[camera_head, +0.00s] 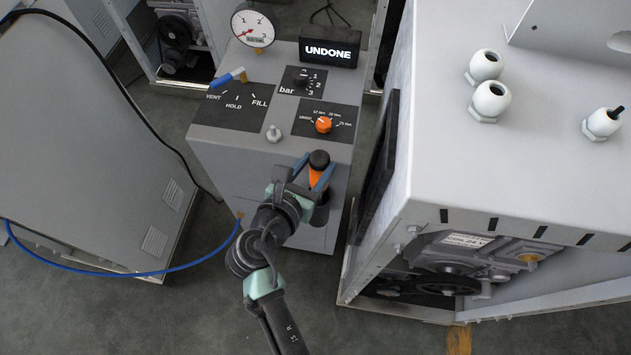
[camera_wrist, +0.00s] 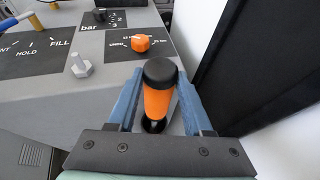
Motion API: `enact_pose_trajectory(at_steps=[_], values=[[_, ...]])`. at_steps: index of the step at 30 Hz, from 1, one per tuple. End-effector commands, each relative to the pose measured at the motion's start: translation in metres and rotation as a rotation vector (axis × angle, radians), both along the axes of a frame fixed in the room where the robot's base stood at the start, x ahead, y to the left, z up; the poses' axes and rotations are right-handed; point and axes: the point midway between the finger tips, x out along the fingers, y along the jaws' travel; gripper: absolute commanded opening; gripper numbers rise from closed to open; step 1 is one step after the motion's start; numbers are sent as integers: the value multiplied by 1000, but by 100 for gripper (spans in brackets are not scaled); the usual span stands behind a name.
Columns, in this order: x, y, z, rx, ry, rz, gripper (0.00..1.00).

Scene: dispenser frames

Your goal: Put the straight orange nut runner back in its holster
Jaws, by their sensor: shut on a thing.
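The straight nut runner (camera_head: 316,177) has an orange body and a rounded black top, and stands roughly upright at the front face of the grey console. It also shows in the wrist view (camera_wrist: 157,102). My gripper (camera_head: 313,173) is shut on it, with one blue finger on each side of the orange body, just below the black top. A dark round piece (camera_head: 320,214) shows below the tool, against the console front. It may be the holster or the tool's lower end; I cannot tell which. How deep the tool sits is hidden.
The grey console (camera_head: 240,133) carries an orange knob (camera_head: 323,125), a hex bolt (camera_head: 273,134), a blue-handled valve (camera_head: 227,78), a gauge (camera_head: 253,28) and a sign reading UNDONE (camera_head: 330,52). A large cabinet (camera_head: 440,120) stands close on the right. A blue hose (camera_head: 110,270) hangs at left.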

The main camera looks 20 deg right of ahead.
Motion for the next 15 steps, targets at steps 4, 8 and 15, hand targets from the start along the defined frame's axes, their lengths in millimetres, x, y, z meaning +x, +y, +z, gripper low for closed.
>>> enact_pose_trajectory(at_steps=[4,8,15], values=[[1,0,-18,-2,-5,0,0],[1,0,-28,-1,-5,1,0],[2,0,-58,-2,-5,1,0]])
